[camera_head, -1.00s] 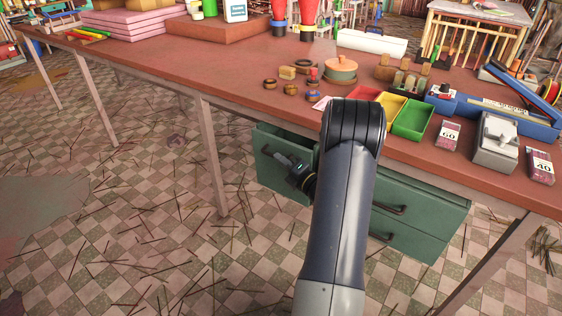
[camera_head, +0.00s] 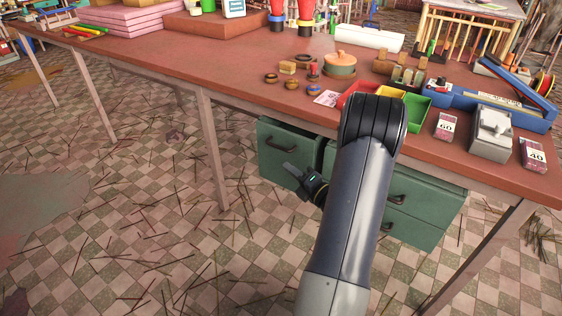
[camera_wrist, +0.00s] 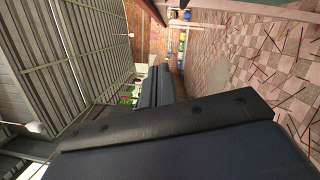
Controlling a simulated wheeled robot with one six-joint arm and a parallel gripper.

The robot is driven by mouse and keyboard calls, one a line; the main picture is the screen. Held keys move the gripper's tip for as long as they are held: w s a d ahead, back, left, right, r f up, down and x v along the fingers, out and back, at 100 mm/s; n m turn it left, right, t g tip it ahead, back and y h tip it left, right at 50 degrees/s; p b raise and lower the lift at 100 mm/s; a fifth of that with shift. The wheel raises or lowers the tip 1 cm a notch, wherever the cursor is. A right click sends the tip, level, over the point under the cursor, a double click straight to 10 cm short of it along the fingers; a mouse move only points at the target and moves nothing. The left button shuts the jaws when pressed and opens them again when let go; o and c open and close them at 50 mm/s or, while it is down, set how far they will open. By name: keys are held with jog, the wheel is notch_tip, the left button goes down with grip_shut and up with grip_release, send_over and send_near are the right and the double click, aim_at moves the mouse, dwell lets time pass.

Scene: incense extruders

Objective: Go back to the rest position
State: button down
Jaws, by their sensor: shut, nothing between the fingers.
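My gripper (camera_head: 287,168) is shut and empty. In the head view it sits below the table's front edge, in front of the green drawer unit (camera_head: 425,205). It overlaps the left drawer front (camera_head: 290,148) in the picture; I cannot tell whether it touches it. My arm rises from the bottom of the head view, bends near the table edge and hides part of the drawers. In the wrist view dark parts of my own body fill the foreground, and the fingertips cannot be made out.
The red-brown table (camera_head: 180,65) carries a red tray (camera_head: 356,92), a green tray (camera_head: 417,118), a lidded pot (camera_head: 341,65), a grey device (camera_head: 491,132) and numbered boxes. Table legs (camera_head: 212,150) stand beside the drawers. The checkered floor (camera_head: 130,220) at left is open, strewn with thin sticks.

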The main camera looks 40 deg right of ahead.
jog(key=shift+s+d, duration=0.2)
jog(key=shift+s, duration=1.8)
jog(key=shift+w, duration=0.1)
